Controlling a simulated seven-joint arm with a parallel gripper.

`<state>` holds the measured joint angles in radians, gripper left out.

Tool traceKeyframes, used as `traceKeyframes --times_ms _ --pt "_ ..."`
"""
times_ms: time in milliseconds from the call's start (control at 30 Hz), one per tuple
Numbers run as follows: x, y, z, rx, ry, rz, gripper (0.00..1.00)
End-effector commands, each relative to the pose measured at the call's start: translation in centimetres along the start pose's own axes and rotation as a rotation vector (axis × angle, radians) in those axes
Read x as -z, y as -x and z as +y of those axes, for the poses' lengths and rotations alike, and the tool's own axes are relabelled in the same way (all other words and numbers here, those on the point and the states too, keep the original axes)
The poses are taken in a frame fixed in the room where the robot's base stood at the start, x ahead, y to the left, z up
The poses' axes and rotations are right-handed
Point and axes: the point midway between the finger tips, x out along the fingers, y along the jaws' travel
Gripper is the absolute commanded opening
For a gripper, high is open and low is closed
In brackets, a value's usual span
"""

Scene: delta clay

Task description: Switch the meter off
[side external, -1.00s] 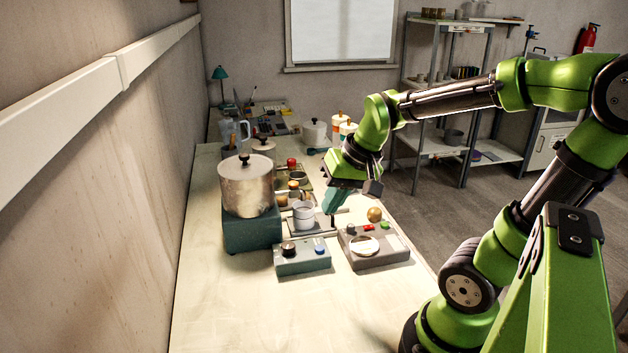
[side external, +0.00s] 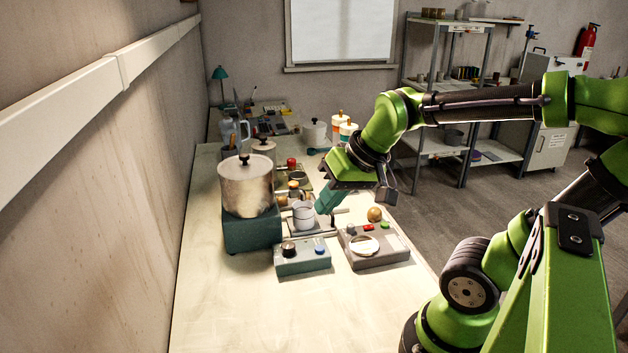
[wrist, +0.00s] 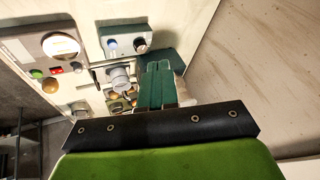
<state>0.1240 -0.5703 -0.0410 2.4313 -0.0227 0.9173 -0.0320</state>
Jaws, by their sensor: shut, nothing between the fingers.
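The meter (side external: 376,247) is a grey box with a round white dial on its top, near the table's right edge. A red button (side external: 368,227) and a green button (side external: 384,225) sit behind the dial, beside a small grey knob. The meter (wrist: 32,32) is at the upper left of the wrist view, with its red and green buttons visible. My gripper (side external: 326,205) has teal fingers, shut and empty. It hangs beside the white cup, behind and to the left of the meter, apart from it. The shut fingers also show in the wrist view (wrist: 157,85).
A teal-grey box (side external: 302,258) with a black knob and blue button stands left of the meter. A metal pot (side external: 246,190) sits on a teal base. A white cup (side external: 303,215) stands near my fingers. A brass ball (side external: 375,214) is behind the meter. The front table is clear.

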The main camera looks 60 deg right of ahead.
Motion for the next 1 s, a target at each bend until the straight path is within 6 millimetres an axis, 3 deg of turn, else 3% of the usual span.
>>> traceKeyframes --times_ms 100,300,600,733,1000 --pt "3.1 -1.3 3.6 -0.087 0.036 -0.067 0.00" --pt "7.1 -2.7 10.6 -0.179 0.268 -0.217 0.00" --pt "9.7 -3.1 19.3 -0.165 0.717 -0.452 0.00" --pt "10.3 -2.8 21.1 -0.119 0.924 -0.522 0.00" --pt "10.7 -1.9 21.1 -0.037 1.208 -0.568 0.00"
